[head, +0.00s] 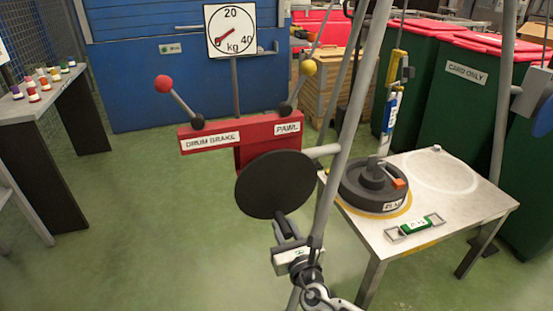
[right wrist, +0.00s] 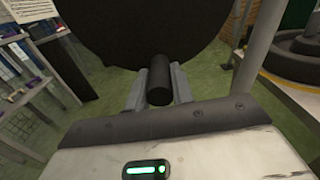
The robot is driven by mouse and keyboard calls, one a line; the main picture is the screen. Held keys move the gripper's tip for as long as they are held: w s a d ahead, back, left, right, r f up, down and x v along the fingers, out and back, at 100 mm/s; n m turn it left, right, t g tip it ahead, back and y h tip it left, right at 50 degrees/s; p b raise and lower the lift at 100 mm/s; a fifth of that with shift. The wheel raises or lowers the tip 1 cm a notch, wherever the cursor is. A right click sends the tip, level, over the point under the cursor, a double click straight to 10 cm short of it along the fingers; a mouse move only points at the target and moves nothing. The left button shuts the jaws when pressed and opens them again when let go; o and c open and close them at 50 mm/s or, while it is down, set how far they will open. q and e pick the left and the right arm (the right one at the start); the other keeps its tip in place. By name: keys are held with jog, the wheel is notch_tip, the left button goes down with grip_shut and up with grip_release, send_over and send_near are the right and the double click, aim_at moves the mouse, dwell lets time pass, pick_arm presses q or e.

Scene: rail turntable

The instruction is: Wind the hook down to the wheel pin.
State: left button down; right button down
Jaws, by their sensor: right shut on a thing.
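My right gripper (head: 287,230) is shut on the dark crank handle (right wrist: 158,82) of a black winch disc (head: 275,184). The disc hangs below a red housing (head: 243,136) with levers labelled DRUM BRAKE and PAWL. The yellow hook block (head: 397,62) hangs between the frame poles, with a blue and white piece (head: 391,111) below it. A dark wheel (head: 362,195) lies on the metal table under it, with a grey upright post (head: 383,145) at its middle. Whether hook and pin touch cannot be told. My left gripper is not in view.
A grey pole (head: 352,130) stands between the winch and the table (head: 455,215). A green level (head: 415,227) lies on the table front. A dial marked kg (head: 230,30) stands behind the housing. Green bins (head: 465,110) stand behind the table.

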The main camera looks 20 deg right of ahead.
jog(key=shift+d+f, duration=0.15)
jog(key=shift+d, duration=0.15)
jog(key=shift+d+n+p, duration=0.5)
jog(key=shift+d+n, duration=0.35)
jog(key=shift+n, duration=0.35)
jog(key=shift+d, duration=0.1)
jog(key=shift+d+r+n+p, duration=0.4)
jog(key=shift+d+n+p, duration=0.3)
jog(key=shift+n, duration=0.5)
jog(key=shift+d, duration=0.1)
jog(key=shift+d+r+n+p, duration=0.45)
jog(key=shift+d+n+p, duration=0.15)
jog(key=shift+n, duration=0.2)
jog(key=shift+d+n, duration=0.1)
jog(key=shift+n, duration=0.2)
